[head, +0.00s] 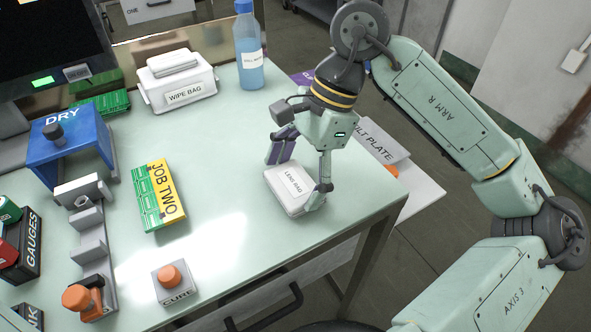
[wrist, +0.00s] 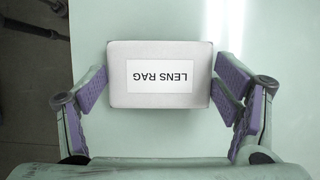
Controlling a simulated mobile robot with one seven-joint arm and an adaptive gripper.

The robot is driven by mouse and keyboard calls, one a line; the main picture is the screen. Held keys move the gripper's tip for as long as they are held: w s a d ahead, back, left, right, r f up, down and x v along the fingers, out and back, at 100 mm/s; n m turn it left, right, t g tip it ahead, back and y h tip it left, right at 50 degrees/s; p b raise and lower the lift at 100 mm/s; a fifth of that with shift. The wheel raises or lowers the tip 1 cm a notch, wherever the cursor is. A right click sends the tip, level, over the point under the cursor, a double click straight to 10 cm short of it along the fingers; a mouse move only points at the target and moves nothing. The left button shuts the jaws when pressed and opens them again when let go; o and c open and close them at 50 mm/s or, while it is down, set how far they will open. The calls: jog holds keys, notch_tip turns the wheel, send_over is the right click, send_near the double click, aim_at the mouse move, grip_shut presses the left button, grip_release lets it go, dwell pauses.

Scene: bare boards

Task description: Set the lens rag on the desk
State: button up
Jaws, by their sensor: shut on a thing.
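The lens rag (head: 289,190) is a pale, rounded block with a white label reading LENS RAG. It is at the right part of the pale green desk (head: 345,205), near the edge; I cannot tell whether it touches the top or is held just above it. My gripper (head: 295,178) points down and is shut on the rag, one finger at each side. In the wrist view the rag (wrist: 160,102) sits level between the purple finger pads, its label upside down. The lower ends of the fingers are partly hidden.
A green and yellow JOB TWO box (head: 158,195) and a CURE button (head: 172,280) stand to the left. A WIPE BAG tub (head: 178,80) and a blue bottle (head: 249,50) stand behind. A tilt plate (head: 385,140) lies beyond the right edge. Desk around the rag is clear.

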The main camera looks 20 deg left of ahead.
jog(key=shift+f+b, duration=0.2)
jog(key=shift+b, duration=0.15)
jog(key=o, duration=1)
jog(key=shift+c, duration=0.2)
jog(key=shift+r, duration=0.15)
jog(key=shift+r+p, duration=0.25)
jog(key=shift+p, duration=0.2)
jog(key=b+v, duration=0.1)
jog(key=v, duration=1)
jog(key=shift+r, duration=0.3)
jog(key=shift+w+d, duration=0.1)
